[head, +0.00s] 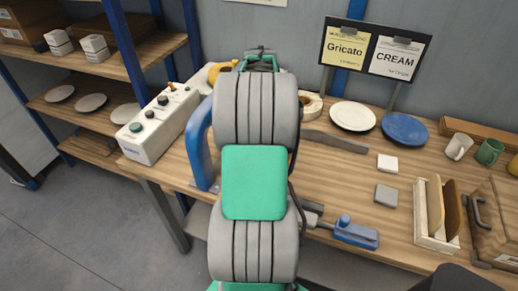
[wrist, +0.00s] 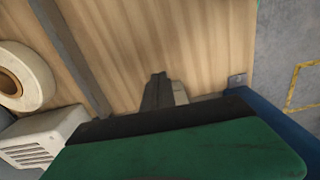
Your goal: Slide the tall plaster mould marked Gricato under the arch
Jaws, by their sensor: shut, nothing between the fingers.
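My gripper (wrist: 164,90) shows in the wrist view with its dark fingers together and empty over the wooden bench top. In the head view my arm hides it. A curved blue frame (head: 199,140), which may be the arch, stands on the bench just left of my arm, partly hidden by it. No tall plaster mould can be made out in either view. A yellow card reading Gricato (head: 345,46) hangs on the dark board at the back, beside a white card reading CREAM (head: 397,57).
A white control box (head: 158,125) stands left. A white roll (head: 310,106), white plate (head: 352,116) and blue plate (head: 405,129) lie towards the back. Small white (head: 387,163) and grey (head: 386,196) blocks, a slotted rack (head: 436,240) and cups (head: 458,146) are right. A grey bar (head: 335,141) crosses the bench.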

